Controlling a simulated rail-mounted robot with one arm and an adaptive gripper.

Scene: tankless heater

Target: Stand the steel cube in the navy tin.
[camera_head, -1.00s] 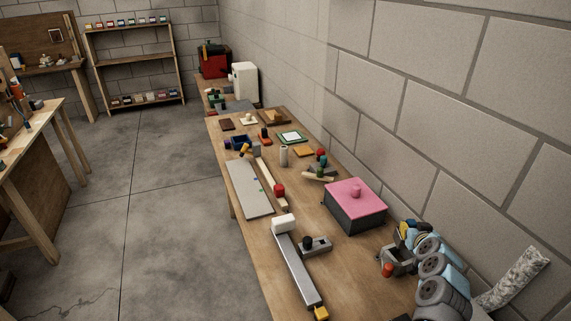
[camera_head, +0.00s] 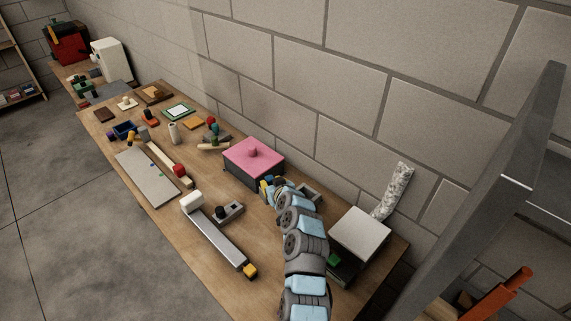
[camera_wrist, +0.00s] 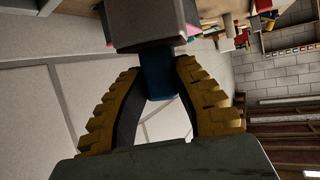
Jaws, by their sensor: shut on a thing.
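In the wrist view, my gripper (camera_wrist: 158,95) has its yellow ridged fingers shut on a dark blue piece (camera_wrist: 157,78). A grey block (camera_wrist: 150,25), which looks like the steel cube, joins it beyond the fingertips. In the head view, my gripper (camera_head: 268,185) is beside the pink-lidded box, at its near right; the cube is too small to make out there. The navy tin (camera_head: 122,130), a small open dark blue box, stands far along the bench at the left, well apart from my gripper. Its inside is hard to see.
A block wall runs behind. A pale-topped box (camera_head: 360,232) stands right.

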